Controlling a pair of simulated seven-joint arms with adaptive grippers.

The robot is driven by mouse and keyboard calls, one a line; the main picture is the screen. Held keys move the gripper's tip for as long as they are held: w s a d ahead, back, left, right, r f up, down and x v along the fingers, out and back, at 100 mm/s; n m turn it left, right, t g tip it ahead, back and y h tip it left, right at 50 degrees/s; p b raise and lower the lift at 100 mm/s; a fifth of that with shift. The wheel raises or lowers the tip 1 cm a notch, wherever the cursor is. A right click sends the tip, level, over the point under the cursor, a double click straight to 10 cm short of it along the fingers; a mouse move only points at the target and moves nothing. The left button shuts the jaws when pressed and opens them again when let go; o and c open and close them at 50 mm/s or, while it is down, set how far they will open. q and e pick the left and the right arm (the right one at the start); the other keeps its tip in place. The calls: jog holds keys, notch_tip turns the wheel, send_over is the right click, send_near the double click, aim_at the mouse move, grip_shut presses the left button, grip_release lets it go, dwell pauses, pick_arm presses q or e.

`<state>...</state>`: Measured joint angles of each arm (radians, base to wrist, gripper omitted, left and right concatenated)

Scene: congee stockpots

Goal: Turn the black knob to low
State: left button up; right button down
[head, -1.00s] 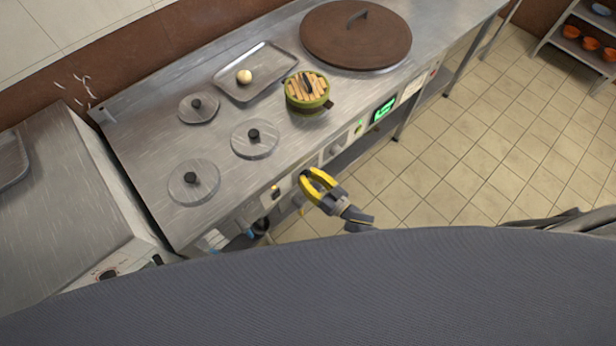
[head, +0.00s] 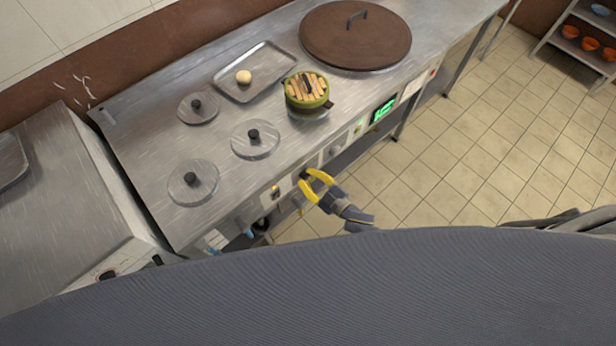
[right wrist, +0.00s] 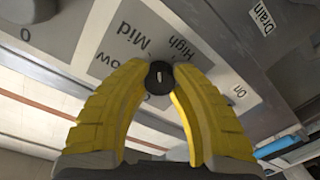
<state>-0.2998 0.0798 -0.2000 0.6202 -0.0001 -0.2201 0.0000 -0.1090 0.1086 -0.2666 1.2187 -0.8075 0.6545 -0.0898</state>
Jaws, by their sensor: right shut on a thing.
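The black knob (right wrist: 160,77) sits on the front panel of the steel cooker, between the yellow fingertips of my right gripper in the right wrist view. A small light mark shows on its face. The panel (right wrist: 133,52) around it reads "Mid", "High", "On" and a partly covered word ending in "ow". My right gripper (head: 309,186) is shut on the knob at the cooker's front edge in the head view. The gripper hides part of the panel and its labels. My left gripper is not in view.
Several round lids (head: 254,139) lie on the steel top. A tray (head: 270,84) with a pale ball, a green pot (head: 293,101) and a large brown lid (head: 330,40) stand further along. A green display (head: 384,110) is on the front panel. The tiled floor in front is clear.

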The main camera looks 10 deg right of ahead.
jog(key=n, duration=0.4)
jog(key=shift+d, duration=0.1)
jog(key=n, duration=0.3)
jog(key=shift+r+n+h, duration=0.1)
jog(key=shift+n+h, duration=0.2)
jog(key=shift+n, duration=0.1)
jog(key=n, duration=0.3)
jog(key=shift+r+n+h, duration=0.15)
jog(key=shift+n+h, duration=0.15)
jog(key=shift+n, duration=1.5)
jog(key=shift+w, duration=0.1)
jog(key=c, duration=1)
grip_release()
jog(key=f+v, duration=0.1)
jog(key=v, duration=1.1)
jog(key=shift+r, duration=0.2)
